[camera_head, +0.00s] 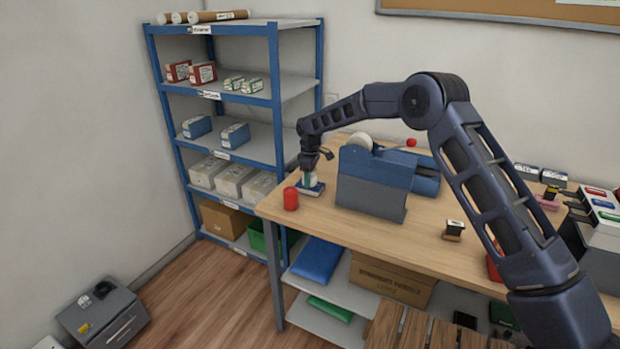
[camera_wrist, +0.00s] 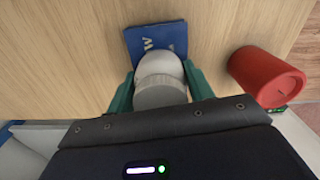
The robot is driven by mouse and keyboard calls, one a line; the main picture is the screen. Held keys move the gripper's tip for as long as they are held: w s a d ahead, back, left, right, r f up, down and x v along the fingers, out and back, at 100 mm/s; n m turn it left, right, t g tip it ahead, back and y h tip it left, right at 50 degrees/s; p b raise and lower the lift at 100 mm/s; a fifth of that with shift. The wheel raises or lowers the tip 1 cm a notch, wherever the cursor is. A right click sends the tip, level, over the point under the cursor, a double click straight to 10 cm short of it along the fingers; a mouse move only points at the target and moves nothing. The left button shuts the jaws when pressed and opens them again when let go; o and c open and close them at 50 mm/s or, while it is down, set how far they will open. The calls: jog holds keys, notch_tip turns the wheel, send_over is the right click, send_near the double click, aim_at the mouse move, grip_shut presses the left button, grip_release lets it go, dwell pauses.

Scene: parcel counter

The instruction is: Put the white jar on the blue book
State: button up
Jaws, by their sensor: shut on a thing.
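The white jar (camera_wrist: 160,82) is between the two green fingers of my gripper (camera_wrist: 160,90) in the wrist view. My gripper is shut on it. The blue book (camera_wrist: 146,34) lies flat on the wooden table just beyond and partly behind the jar, with white lettering on its cover. In the head view my gripper (camera_head: 309,178) points down over the blue book (camera_head: 317,190) near the table's left end, and the jar (camera_head: 312,182) shows small at the fingers. I cannot tell whether the jar touches the book.
A red cylinder (camera_head: 291,198) stands close beside the book; it also shows in the wrist view (camera_wrist: 266,77). A blue tape dispenser (camera_head: 372,185) stands right of my gripper. A blue shelf rack (camera_head: 274,100) stands behind the table's left end. The table edge is near.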

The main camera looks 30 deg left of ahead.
jog(key=shift+f, duration=0.1)
jog(key=o, duration=1)
jog(key=shift+o, duration=0.2)
notch_tip(320, 180, up, 12)
jog(key=shift+r, duration=0.15)
jog(key=shift+d, duration=0.1)
